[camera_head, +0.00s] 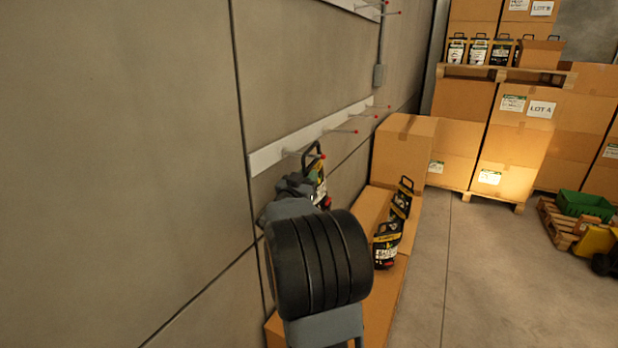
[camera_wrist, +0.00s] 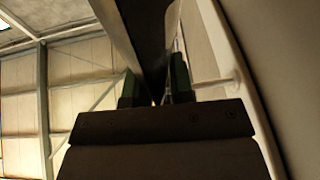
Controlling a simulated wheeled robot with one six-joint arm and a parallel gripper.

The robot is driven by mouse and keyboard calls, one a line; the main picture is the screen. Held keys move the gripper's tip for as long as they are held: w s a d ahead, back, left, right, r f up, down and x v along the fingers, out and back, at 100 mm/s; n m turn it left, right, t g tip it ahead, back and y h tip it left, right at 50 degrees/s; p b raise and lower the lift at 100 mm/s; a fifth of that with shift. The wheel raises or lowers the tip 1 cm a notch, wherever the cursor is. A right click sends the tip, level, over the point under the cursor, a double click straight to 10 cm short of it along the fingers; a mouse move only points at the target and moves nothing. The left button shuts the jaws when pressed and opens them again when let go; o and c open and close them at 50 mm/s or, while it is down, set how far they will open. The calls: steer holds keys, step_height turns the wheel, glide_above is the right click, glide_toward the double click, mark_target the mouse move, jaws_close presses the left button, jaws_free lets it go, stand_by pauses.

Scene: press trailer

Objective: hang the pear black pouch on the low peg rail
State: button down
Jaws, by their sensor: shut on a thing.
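My gripper (camera_head: 304,186) is at the nearest end of the low peg rail (camera_head: 268,157), shut on a black pouch (camera_head: 321,186) with a dark loop handle. The arm and gripper hide much of the pouch, and its label is too small to read. The handle overlaps the nearest red-tipped peg in the head view; I cannot tell whether it is around the peg or beside it. In the wrist view, the gripper's (camera_wrist: 155,92) green-padded fingers have a dark strip of the pouch (camera_wrist: 150,35) between them. A pale peg (camera_wrist: 213,82) stands just right of the fingers there.
More pegs (camera_head: 342,131) along the low rail are bare. An upper rail (camera_head: 352,6) is above. Black pouches (camera_head: 387,247) stand on a cardboard box (camera_head: 385,291) below. Stacked cartons (camera_head: 462,122) and a green crate (camera_head: 585,205) are farther back.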

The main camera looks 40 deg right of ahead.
steer(key=shift+w+a+f, duration=0.1)
steer(key=shift+w+f, duration=0.1)
steer(key=shift+w, duration=0.05)
stand_by(0.6)
